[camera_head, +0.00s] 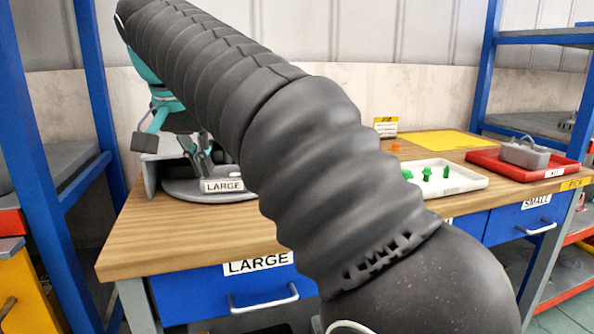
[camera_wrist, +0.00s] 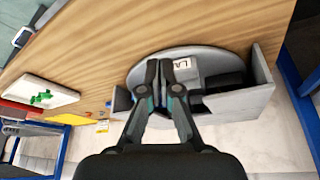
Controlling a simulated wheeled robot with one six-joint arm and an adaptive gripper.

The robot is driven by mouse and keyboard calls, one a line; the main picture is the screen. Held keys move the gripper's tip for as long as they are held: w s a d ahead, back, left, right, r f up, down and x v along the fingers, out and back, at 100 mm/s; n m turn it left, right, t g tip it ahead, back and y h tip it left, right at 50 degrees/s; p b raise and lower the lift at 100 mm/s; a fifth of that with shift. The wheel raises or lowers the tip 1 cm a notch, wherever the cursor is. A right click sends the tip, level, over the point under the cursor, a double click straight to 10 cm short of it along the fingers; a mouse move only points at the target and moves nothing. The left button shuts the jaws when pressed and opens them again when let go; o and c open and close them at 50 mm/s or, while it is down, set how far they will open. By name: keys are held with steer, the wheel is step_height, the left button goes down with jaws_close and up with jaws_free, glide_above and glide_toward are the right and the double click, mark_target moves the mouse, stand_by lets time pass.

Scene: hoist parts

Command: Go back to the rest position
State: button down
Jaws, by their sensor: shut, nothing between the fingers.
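My gripper (camera_wrist: 160,72) is shut and empty in the wrist view. Its fingertips are in front of the grey round-based holder (camera_wrist: 240,103), whose label is partly hidden by the fingers. In the head view my gripper (camera_head: 197,152) is partly hidden behind my dark arm, over the left end of the wooden table. There the holder (camera_head: 180,190) bears a LARGE label. I cannot tell the exact gap between fingertips and holder. No rest position is marked in view.
A white tray (camera_head: 465,180) holds several green parts. A red tray (camera_head: 495,163) with a grey part stands at right, near a yellow mat (camera_head: 440,141). Blue shelf posts (camera_head: 100,90) flank the table (camera_head: 130,245). Blue drawers (camera_head: 195,292) are below its front edge.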

steer(key=s+d+f+n, duration=0.15)
steer(key=d+f, duration=0.25)
steer(key=d, duration=0.6)
steer(key=s+d+f, duration=0.3)
steer(key=d, duration=0.6)
steer(key=s+d+f, duration=0.6)
steer(key=s+f, duration=0.1)
steer(key=f, duration=0.3)
steer(key=s+d+f+t, duration=0.1)
steer(key=s+d+f, duration=0.5)
steer(key=f, duration=0.3)
steer(key=shift+s+d+f+y, duration=0.2)
steer(key=shift+s+f+y, duration=0.2)
steer(key=shift+s, duration=0.2)
